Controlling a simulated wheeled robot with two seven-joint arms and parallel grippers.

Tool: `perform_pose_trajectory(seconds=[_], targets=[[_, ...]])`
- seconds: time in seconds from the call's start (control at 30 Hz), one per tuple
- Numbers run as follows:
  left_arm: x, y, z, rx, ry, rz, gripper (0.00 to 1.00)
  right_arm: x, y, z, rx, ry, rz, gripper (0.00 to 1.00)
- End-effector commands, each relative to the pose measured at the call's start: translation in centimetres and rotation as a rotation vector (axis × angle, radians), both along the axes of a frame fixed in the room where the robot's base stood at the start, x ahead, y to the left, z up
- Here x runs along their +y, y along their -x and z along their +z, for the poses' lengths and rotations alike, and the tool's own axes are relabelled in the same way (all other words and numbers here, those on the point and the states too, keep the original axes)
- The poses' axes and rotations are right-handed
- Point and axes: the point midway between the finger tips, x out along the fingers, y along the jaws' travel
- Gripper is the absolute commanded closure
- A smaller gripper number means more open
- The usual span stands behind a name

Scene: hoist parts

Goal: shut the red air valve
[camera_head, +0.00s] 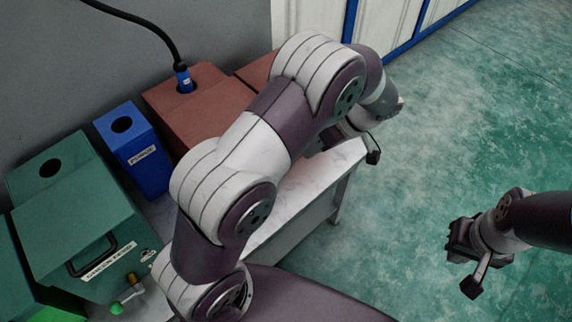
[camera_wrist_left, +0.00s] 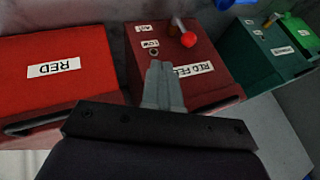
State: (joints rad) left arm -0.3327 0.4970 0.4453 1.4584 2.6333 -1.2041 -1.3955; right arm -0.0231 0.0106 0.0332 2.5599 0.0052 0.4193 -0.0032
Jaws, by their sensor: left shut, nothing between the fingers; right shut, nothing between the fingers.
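The dark red box (camera_wrist_left: 205,60) has a label reading "RED FEED", a small "AIR" tag and a round port. My left gripper (camera_wrist_left: 160,68) is shut and empty, its fingertips over the box just left of the valve and seemingly apart from it. In the head view my left arm hides the valve, and the left gripper shows only partly. My right gripper (camera_head: 466,262) is shut and empty over the floor.
A bright red box (camera_wrist_left: 58,72) labelled "RED" stands left of the feed box. In the head view, a black hose with a blue plug (camera_head: 184,78) enters a brownish-red box (camera_head: 205,105). A blue box (camera_head: 140,150) and green boxes (camera_head: 85,235) stand nearby. The floor at right is clear.

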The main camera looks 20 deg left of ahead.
Motion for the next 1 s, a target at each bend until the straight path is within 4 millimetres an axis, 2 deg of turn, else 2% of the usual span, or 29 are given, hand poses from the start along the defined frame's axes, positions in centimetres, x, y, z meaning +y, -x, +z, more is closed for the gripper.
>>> perform_pose_trajectory(seconds=[0.47, 0.7, 1.0], targets=[[5.2, 1.9, -8.1, 0.001, 0.000, 0.003, 1.00, 0.0, 0.0, -2.8, 0.000, 0.000, 0.000, 1.00], [7.0, 4.6, -8.2, -0.002, -0.001, 0.000, 1.00, 0.0, 0.0, -3.3, 0.000, 0.000, 0.000, 1.00], [7.3, 5.2, -8.2, -0.002, -0.001, 0.001, 1.00, 0.0, 0.0, -3.3, 0.000, 0.000, 0.000, 1.00]])
